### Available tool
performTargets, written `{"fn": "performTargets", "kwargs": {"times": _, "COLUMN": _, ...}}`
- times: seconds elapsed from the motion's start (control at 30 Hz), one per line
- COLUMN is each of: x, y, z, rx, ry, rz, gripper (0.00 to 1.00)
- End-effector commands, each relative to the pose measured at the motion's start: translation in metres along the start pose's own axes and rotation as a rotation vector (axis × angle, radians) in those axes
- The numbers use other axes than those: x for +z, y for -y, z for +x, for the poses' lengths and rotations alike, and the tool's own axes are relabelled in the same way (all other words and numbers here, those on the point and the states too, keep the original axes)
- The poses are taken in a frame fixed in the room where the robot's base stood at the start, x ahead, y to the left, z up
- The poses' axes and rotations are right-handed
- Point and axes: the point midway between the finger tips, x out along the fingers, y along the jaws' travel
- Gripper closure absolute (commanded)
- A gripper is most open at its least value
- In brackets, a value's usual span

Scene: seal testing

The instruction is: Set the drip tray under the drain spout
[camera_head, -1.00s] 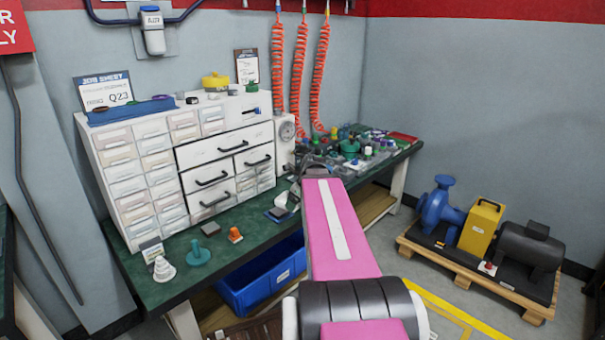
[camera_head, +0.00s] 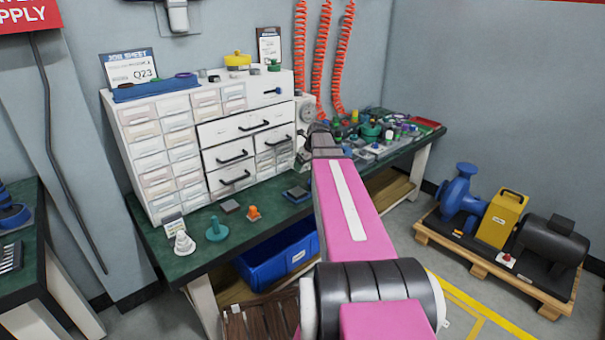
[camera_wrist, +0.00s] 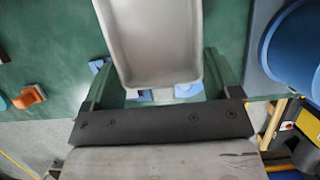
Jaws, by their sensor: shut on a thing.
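A pale grey tray (camera_wrist: 155,45) with raised rims fills the upper middle of the wrist view; its far end is cut off. My gripper (camera_wrist: 162,82) has its green fingers on either side of the tray's near end and is shut on it. The tray is over the green bench top (camera_wrist: 60,50); its height above it cannot be told. In the head view my pink arm reaches over the bench and hides most of the gripper and tray. I cannot make out the drain spout in either view.
A blue cylinder (camera_wrist: 298,50) stands close to the right of the tray. An orange piece (camera_wrist: 28,97) lies to the left. A white drawer cabinet (camera_head: 232,126) backs the bench. A blue bin (camera_head: 275,255) sits below it, and a pump pallet (camera_head: 480,252) stands right.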

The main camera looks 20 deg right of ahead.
Motion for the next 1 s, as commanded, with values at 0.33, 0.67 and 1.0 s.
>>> {"fn": "performTargets", "kwargs": {"times": 0.33, "x": 0.026, "y": 0.013, "z": 0.035, "rx": 0.001, "ry": -0.001, "rz": 0.0, "gripper": 0.41}}
{"fn": "performTargets", "kwargs": {"times": 0.67, "x": 0.017, "y": 0.014, "z": 0.055, "rx": 0.001, "ry": -0.001, "rz": 0.0, "gripper": 0.41}}
{"fn": "performTargets", "kwargs": {"times": 1.0, "x": 0.011, "y": 0.015, "z": 0.08, "rx": 0.0, "ry": 0.0, "rz": 0.0, "gripper": 0.41}}
